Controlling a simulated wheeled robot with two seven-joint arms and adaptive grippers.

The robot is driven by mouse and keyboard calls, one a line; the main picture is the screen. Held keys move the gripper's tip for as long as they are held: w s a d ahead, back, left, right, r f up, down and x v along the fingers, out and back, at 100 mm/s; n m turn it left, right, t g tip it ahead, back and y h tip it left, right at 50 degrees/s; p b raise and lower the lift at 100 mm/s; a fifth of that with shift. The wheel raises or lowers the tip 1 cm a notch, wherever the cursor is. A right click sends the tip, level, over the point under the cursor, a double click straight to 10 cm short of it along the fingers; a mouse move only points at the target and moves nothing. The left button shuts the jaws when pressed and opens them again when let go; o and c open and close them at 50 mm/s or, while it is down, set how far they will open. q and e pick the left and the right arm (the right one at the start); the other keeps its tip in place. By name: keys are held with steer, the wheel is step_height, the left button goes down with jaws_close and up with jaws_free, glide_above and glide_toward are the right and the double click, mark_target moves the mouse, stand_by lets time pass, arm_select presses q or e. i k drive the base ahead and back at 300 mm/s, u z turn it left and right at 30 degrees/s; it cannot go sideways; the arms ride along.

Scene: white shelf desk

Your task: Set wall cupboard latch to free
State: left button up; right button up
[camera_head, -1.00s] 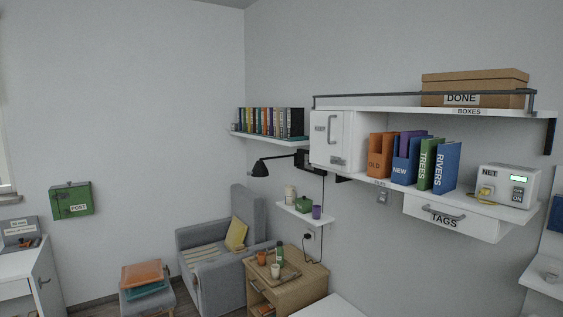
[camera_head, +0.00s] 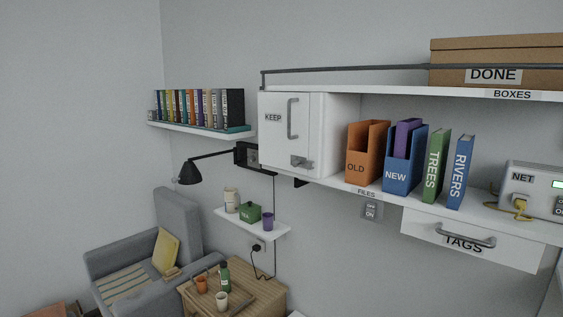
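The white wall cupboard (camera_head: 333,107) labelled KEEP hangs at the left end of the long wall shelf in the head view. Its door (camera_head: 275,145) looks shut and carries a vertical grey bar handle (camera_head: 292,119). The latch (camera_head: 301,162), a small grey lever, sits low on the cupboard front below the handle. It seems to lie roughly sideways; its exact setting is too small to tell. Neither of my grippers shows in the view.
Beside the cupboard stand the orange OLD file box (camera_head: 361,158), the blue NEW box (camera_head: 398,175) and upright books. The TAGS drawer (camera_head: 470,240) hangs below. A black wall lamp (camera_head: 190,173), armchair (camera_head: 150,265) and wooden side table (camera_head: 255,300) are lower left.

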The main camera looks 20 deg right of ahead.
mark_target(294, 164)
steer(key=z, duration=0.65)
steer(key=i, duration=1.4)
steer(key=z, duration=0.85)
